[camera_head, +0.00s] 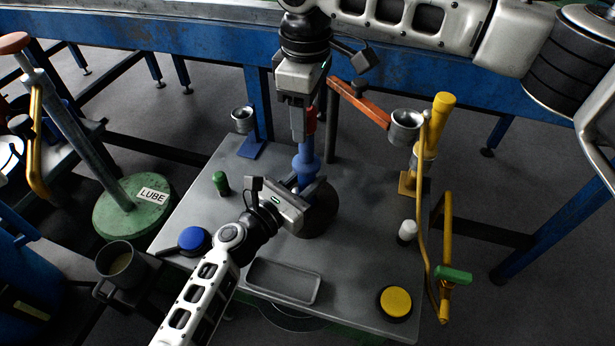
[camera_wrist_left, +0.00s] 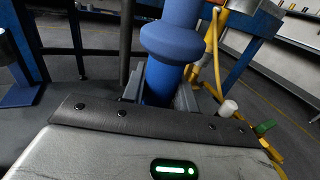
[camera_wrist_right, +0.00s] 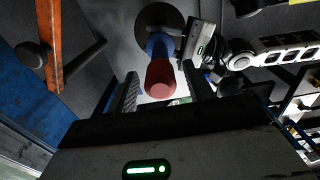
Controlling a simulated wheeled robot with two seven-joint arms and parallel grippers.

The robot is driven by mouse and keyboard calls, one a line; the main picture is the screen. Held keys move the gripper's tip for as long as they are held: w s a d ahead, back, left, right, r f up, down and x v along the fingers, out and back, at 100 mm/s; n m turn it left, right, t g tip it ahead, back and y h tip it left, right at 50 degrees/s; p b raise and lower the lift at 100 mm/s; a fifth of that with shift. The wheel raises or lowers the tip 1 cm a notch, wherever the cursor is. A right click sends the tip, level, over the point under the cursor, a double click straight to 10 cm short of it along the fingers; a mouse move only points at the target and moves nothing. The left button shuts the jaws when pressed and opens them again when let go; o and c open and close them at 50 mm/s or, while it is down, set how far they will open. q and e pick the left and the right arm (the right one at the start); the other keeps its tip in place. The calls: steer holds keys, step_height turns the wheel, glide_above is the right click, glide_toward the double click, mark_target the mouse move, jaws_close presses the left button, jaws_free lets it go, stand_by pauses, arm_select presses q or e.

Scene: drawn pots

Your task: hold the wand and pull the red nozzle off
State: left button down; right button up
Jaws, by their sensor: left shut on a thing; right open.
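The blue wand (camera_head: 306,163) stands upright on the bench, with the red nozzle (camera_head: 311,120) on its top end. The wand also fills the middle of the left wrist view (camera_wrist_left: 172,42). My left gripper (camera_head: 308,190) is shut on the wand's lower part, below its round collar. My right gripper (camera_head: 303,128) points down from above at the nozzle and is open. In the right wrist view the nozzle (camera_wrist_right: 160,77) shows between the two open fingers, with a gap on each side.
The metal bench (camera_head: 360,260) holds a tray (camera_head: 283,281), a yellow button (camera_head: 395,302), a blue button (camera_head: 193,240), a green cylinder (camera_head: 221,183) and a white-topped cylinder (camera_head: 407,231). An orange arm with a metal cup (camera_head: 405,124) and yellow pipes (camera_head: 424,230) stand to the right.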

stand_by(0.7)
jaws_close()
steer(key=shift+r, duration=3)
arm_select(q)
steer(key=c, duration=1)
jaws_free()
